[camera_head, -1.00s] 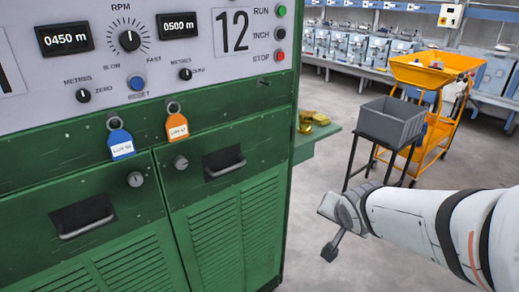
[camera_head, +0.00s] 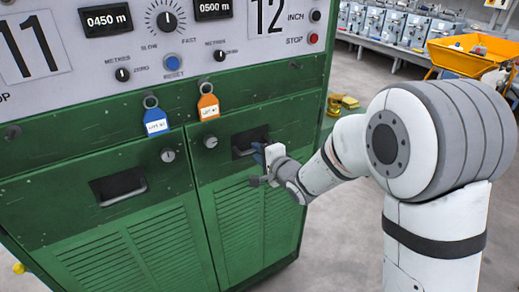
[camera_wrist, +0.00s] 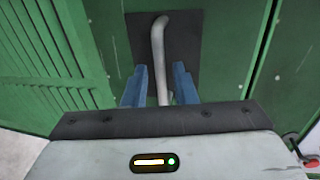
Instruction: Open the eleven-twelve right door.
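The green machine's right door (camera_head: 248,215), below the number 12, is louvred and looks closed in the head view. Its handle is a pale bar in a dark recess (camera_head: 240,139), partly hidden by my gripper. My gripper (camera_head: 262,157) is at the right part of this recess. In the wrist view, the handle bar (camera_wrist: 158,45) runs between the two blue fingers of my gripper (camera_wrist: 159,82). The fingers are apart, with a gap on each side of the bar. The left door (camera_head: 140,250), with its own recessed handle (camera_head: 120,185), also looks closed.
A blue tag (camera_head: 155,122) and an orange tag (camera_head: 208,107) hang above the doors. Two round locks sit near the seam. An orange cart (camera_head: 465,60) stands at the back right. Bare grey floor (camera_head: 350,225) lies right of the machine.

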